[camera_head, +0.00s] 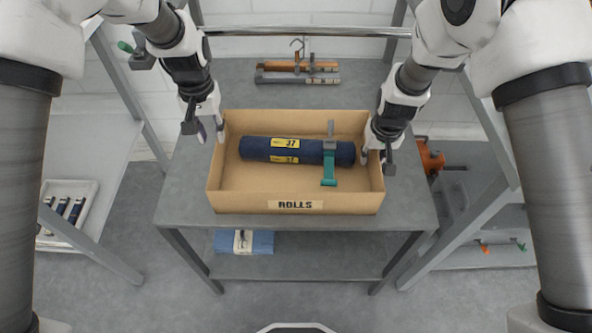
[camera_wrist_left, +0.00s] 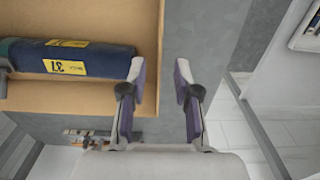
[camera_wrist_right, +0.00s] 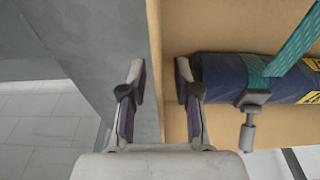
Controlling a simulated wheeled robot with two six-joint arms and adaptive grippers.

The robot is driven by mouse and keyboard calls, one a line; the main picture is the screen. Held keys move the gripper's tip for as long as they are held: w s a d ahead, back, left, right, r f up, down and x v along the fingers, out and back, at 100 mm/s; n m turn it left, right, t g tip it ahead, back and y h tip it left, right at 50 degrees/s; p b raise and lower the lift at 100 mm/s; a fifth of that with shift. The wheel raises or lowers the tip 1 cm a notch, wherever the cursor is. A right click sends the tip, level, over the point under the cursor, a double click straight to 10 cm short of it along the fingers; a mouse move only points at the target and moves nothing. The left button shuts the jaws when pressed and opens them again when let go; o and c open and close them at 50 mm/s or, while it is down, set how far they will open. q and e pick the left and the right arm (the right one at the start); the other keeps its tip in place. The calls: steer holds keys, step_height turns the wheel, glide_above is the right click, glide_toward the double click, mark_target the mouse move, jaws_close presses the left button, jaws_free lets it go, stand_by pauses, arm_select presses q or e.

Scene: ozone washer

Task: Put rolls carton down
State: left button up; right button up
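The open tan carton (camera_head: 222,200) labelled ROLLS appears to rest on the grey table (camera_head: 180,200). A dark blue roll (camera_head: 312,150) with yellow 37 labels lies in it, with a green strap and grey clamp (camera_head: 328,165) around its right part. My left gripper (camera_head: 213,133) is at the carton's left wall; in the left wrist view its fingers (camera_wrist_left: 160,85) are apart, one on each side of the wall. My right gripper (camera_head: 376,157) is at the right wall; in the right wrist view its fingers (camera_wrist_right: 160,82) are likewise apart astride the wall.
Orange and grey clamp-like tools (camera_head: 298,72) lie at the table's back. A blue folded item (camera_head: 244,241) lies on the shelf below. A tray with dark rolls (camera_head: 68,208) is on the left rack; an orange tool (camera_head: 430,158) is at the right. Bare tabletop shows beside the carton.

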arm_select(q)
steer(key=shift+r, duration=0.25)
arm_select(e)
steer(key=shift+r, duration=0.1)
steer(key=r, duration=0.4)
steer(key=s+r, duration=0.1)
steer(key=r, duration=0.6)
steer(key=shift+s+r, duration=0.3)
steer(key=shift+s, duration=0.1)
